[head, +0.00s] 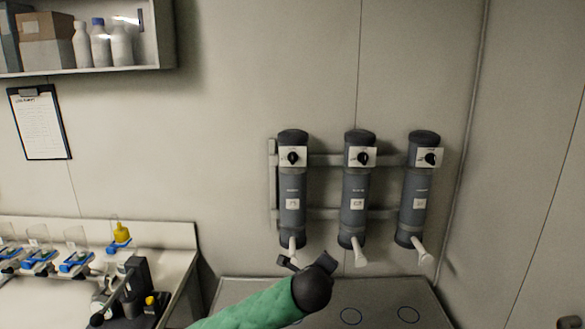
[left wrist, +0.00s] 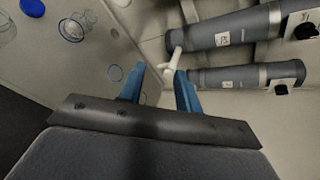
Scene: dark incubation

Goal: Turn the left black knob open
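Three dark grey cylinders hang on the wall in the head view. The left cylinder (head: 292,190) carries the left black knob (head: 292,157) on a pale plate near its top. My left gripper (head: 306,262) is below this cylinder, by its white spout (head: 292,243), well under the knob. In the left wrist view my left gripper (left wrist: 160,70) has its two blue fingers apart with nothing clearly held. A white spout (left wrist: 173,60) shows near the fingertips; I cannot tell whether they touch it. My right gripper is not in view.
The middle cylinder (head: 354,190) and right cylinder (head: 414,190) have similar knobs and spouts. A grey surface (head: 250,290) with dark rings lies below. A bench (head: 180,235) with labware stands left, under a shelf (head: 150,68) and a clipboard (head: 40,125).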

